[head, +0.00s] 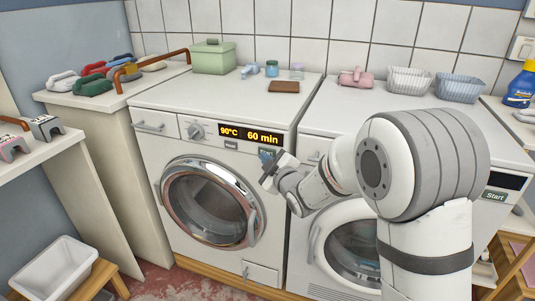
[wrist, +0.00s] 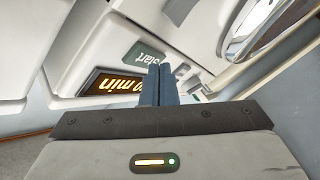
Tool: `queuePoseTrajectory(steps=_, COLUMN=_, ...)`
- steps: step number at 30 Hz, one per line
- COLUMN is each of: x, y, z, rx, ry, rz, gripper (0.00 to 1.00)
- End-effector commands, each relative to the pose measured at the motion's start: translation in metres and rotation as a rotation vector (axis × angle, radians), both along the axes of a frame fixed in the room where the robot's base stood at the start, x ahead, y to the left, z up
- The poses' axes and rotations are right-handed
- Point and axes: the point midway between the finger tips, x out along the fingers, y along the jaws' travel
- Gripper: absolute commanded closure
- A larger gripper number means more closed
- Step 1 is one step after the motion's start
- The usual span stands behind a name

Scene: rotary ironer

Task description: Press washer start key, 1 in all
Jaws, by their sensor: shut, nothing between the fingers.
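The washer (head: 160,180) is the left white machine, with a round door. Its lit display (head: 249,134) reads 90°C and 60 min. My gripper (head: 267,158) is shut and empty, at the washer's front panel. In the wrist view the blue fingertips (wrist: 161,68) overlap the lower edge of the start key. I cannot tell whether they touch it.
A second machine (head: 330,145) with its own Start key (head: 495,196) stands to the right, partly behind my arm. The washer's round door (head: 212,200) is shut below my gripper. A brown block (head: 283,87) and small jars lie on top.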

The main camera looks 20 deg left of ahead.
Motion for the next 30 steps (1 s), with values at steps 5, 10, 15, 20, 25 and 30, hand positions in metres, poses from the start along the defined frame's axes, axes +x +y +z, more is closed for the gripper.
queuePoseTrajectory(steps=5, x=0.0013, y=-0.0002, z=-0.0003, rx=0.000, ry=0.000, rz=0.000, gripper=1.00)
queuePoseTrajectory(steps=10, x=0.0035, y=-0.0003, z=-0.0003, rx=0.001, ry=0.000, rz=-0.001, gripper=1.00)
queuePoseTrajectory(steps=15, x=0.0056, y=-0.0006, z=-0.0003, rx=0.001, ry=0.000, rz=-0.001, gripper=1.00)
queuePoseTrajectory(steps=20, x=0.0074, y=-0.0009, z=-0.0006, rx=0.000, ry=-0.001, rz=-0.001, gripper=1.00)
queuePoseTrajectory(steps=25, x=0.0089, y=-0.0011, z=-0.0004, rx=0.000, ry=0.000, rz=-0.001, gripper=1.00)
queuePoseTrajectory(steps=30, x=0.0089, y=-0.0011, z=-0.0003, rx=0.000, ry=0.000, rz=-0.001, gripper=1.00)
